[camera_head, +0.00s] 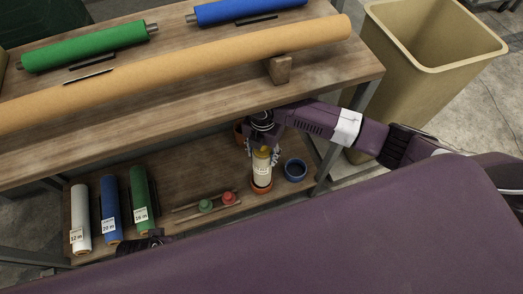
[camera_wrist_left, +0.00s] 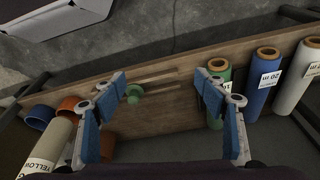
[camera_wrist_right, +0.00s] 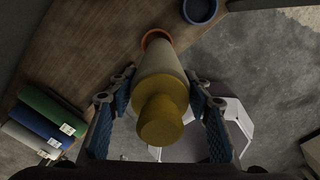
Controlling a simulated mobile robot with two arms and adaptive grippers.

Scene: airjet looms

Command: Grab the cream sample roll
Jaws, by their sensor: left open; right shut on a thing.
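The cream sample roll (camera_head: 261,172) stands upright on the lower shelf, its foot at an orange ring-shaped holder (camera_head: 261,188). I cannot tell whether it is seated or slightly lifted. My right gripper (camera_head: 262,152) is shut on its upper part from above. In the right wrist view the roll (camera_wrist_right: 162,65), with its yellow end, lies between the fingers (camera_wrist_right: 160,90). In the left wrist view the roll (camera_wrist_left: 52,142) shows a label reading "YELLOW". My left gripper (camera_wrist_left: 160,92) is open and empty above the shelf; the head view mostly hides it behind my body.
White, blue and green rolls (camera_head: 140,195) stand at the shelf's left. Green (camera_head: 205,205) and red (camera_head: 228,197) knobs lie mid-shelf. An empty blue holder (camera_head: 295,169) is right of the roll. The upper table (camera_head: 190,125) overhangs; a tan bin (camera_head: 410,80) stands right.

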